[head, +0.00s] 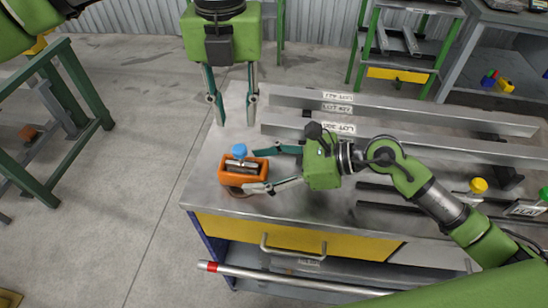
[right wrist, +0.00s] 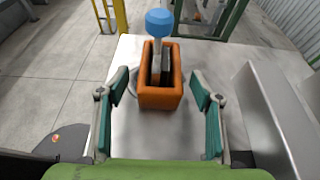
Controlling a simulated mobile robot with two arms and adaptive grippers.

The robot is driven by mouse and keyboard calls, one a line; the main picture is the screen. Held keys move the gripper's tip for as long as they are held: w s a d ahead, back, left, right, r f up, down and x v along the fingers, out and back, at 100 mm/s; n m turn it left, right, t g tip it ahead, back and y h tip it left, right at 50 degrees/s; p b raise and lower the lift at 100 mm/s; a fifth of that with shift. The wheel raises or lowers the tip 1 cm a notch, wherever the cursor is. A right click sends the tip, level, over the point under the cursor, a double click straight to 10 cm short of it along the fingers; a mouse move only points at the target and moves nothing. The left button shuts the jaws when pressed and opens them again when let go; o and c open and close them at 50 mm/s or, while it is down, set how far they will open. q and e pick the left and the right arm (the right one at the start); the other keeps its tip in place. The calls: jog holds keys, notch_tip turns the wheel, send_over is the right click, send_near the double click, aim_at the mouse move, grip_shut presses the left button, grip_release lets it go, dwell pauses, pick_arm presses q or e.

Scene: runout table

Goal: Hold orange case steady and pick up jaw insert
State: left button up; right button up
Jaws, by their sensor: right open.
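The orange case (head: 231,178) stands on the near left part of the metal table; it also shows in the right wrist view (right wrist: 160,98). Grey and dark flat pieces sit in its open top, likely the jaw insert (right wrist: 166,65). A blue-headed tool (head: 240,151) stands up out of the case. My right gripper (head: 262,170) is open at the case's right end, with its fingers spread to either side and gaps showing in the right wrist view. My left gripper (head: 234,110) is open and empty, pointing down above the table, behind the case.
Long metal rails (head: 395,113) with paper labels run across the table to the right. A yellow-capped item (head: 478,185) stands at the right. The table's left edge lies close to the case. A green-framed stand (head: 80,100) is at far left, across open floor.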

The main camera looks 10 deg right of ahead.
aim_at(244, 171)
pick_arm(q)
jog(key=shift+w+a, duration=0.1)
pick_arm(e)
jog(key=x, duration=0.2)
jog(key=shift+w+a+f, duration=0.15)
jog(key=shift+a, duration=0.2)
jog(key=shift+w+a+f, duration=0.15)
jog(key=shift+a+f, duration=0.15)
jog(key=shift+a, duration=0.25)
jog(key=shift+c, duration=0.4)
